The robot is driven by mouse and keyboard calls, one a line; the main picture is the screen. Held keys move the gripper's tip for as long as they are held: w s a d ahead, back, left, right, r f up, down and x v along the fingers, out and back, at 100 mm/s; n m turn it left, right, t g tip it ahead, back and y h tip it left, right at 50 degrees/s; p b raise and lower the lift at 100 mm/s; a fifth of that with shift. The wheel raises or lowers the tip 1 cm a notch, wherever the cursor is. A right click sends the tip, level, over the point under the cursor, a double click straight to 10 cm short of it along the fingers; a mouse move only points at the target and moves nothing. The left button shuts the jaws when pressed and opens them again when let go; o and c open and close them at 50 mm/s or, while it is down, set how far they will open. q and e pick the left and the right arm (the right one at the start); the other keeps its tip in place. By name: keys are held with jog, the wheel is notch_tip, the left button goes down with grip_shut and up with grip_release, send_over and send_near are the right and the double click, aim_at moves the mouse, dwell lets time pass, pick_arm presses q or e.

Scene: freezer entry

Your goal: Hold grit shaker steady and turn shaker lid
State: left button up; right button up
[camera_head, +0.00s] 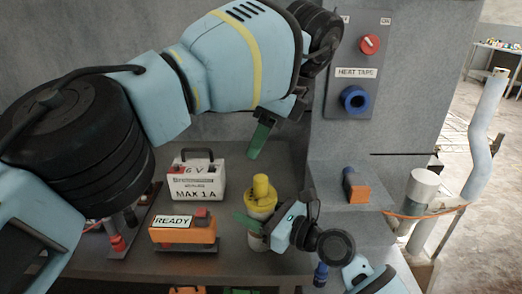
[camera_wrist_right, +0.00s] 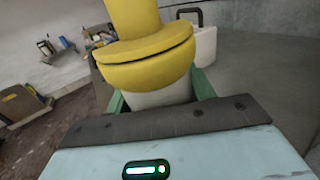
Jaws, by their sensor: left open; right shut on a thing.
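The grit shaker (camera_head: 259,228) stands upright on the bench, with a yellow lid (camera_head: 261,190) and a pale body. My right gripper (camera_head: 252,221) is shut on the shaker's body from the front right, below the lid. In the right wrist view the yellow lid (camera_wrist_right: 150,62) fills the upper middle, and the pale body (camera_wrist_right: 160,96) sits between the green fingers. My left gripper (camera_head: 262,138) is open and empty, above the lid and apart from it. Only one of its green fingers shows clearly. Part of the shaker's body is hidden by my right gripper.
A white 6 V battery box (camera_head: 197,182) and an orange READY box (camera_head: 182,232) stand left of the shaker. A HEAT TAPE panel (camera_head: 357,90) with red and blue knobs is at the upper right. An orange-and-dark block (camera_head: 357,190) lies on the right-hand ledge.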

pick_arm(q)
jog(key=shift+r, duration=0.1)
dwell(0.3)
pick_arm(e)
jog(key=o, duration=1.4)
jog(key=shift+o, duration=0.6)
jog(key=o, duration=0.4)
pick_arm(q)
jog(key=shift+r, duration=0.2)
pick_arm(e)
jog(key=shift+d, duration=0.15)
jog(key=shift+p+v, duration=0.35)
jog(key=shift+v, duration=0.7)
pick_arm(q)
jog(key=shift+s+r+p, duration=0.2)
jog(key=shift+r+p, duration=0.05)
jog(key=shift+r, duration=0.7)
jog(key=shift+s+r+p, duration=0.2)
jog(key=shift+r, duration=0.75)
pick_arm(e)
jog(key=shift+v, duration=2.3)
